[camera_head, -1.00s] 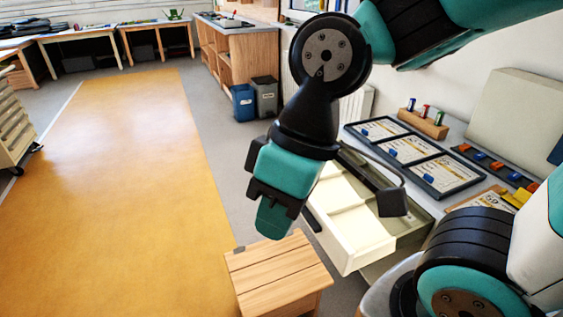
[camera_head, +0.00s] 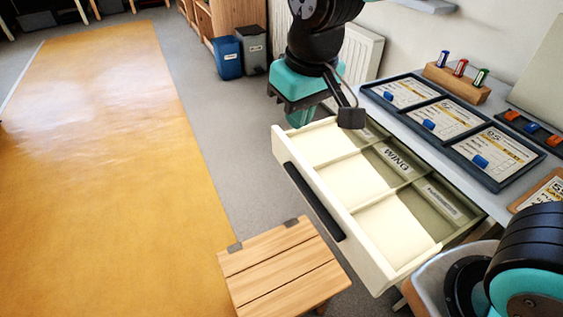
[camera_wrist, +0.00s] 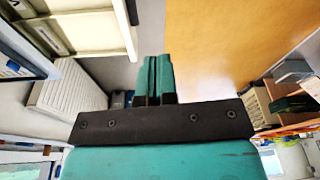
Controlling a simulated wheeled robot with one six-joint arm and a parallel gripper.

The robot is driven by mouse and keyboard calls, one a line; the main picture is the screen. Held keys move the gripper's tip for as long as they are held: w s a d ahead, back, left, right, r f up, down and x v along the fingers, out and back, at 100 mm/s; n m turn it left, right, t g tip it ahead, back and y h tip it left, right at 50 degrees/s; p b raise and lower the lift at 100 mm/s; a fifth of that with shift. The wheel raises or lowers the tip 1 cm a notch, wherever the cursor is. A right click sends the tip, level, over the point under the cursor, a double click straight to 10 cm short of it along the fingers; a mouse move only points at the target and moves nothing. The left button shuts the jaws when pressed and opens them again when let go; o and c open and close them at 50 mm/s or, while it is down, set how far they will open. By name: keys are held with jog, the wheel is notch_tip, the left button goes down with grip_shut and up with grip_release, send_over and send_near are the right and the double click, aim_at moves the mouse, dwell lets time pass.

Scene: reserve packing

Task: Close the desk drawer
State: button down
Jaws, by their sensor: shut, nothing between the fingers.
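The drawer's pale edge also shows in the wrist view (camera_wrist: 124,24), at the upper left. My gripper (camera_head: 301,116) is beyond the drawer's far left end, apart from the handle. In the wrist view, its teal fingers (camera_wrist: 156,78) are together with nothing between them.
A wooden stool (camera_head: 284,268) stands close in front of the drawer. Framed cards (camera_head: 450,122) and a wooden block with coloured pegs (camera_head: 457,82) lie on the desk. A blue bin (camera_head: 228,58) and a grey bin stand behind. The yellow floor at left is clear.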

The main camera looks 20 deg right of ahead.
jog(key=w+a+f+m+t+h+b, duration=0.25)
jog(key=w+f+b, duration=0.25)
jog(key=w+f, duration=0.55)
jog(key=t+h+b, duration=0.1)
jog(key=h+b, duration=0.2)
jog(key=b, duration=0.2)
send_near(281, 155)
notch_tip(281, 155, down, 5)
jog(key=w, duration=0.2)
jog(key=shift+w+d+m, duration=0.15)
jog(key=shift+d+m, duration=0.1)
jog(key=shift+d, duration=0.2)
jog(key=shift+w+d+m, duration=0.2)
jog(key=shift+d, duration=0.25)
jog(key=shift+d, duration=0.1)
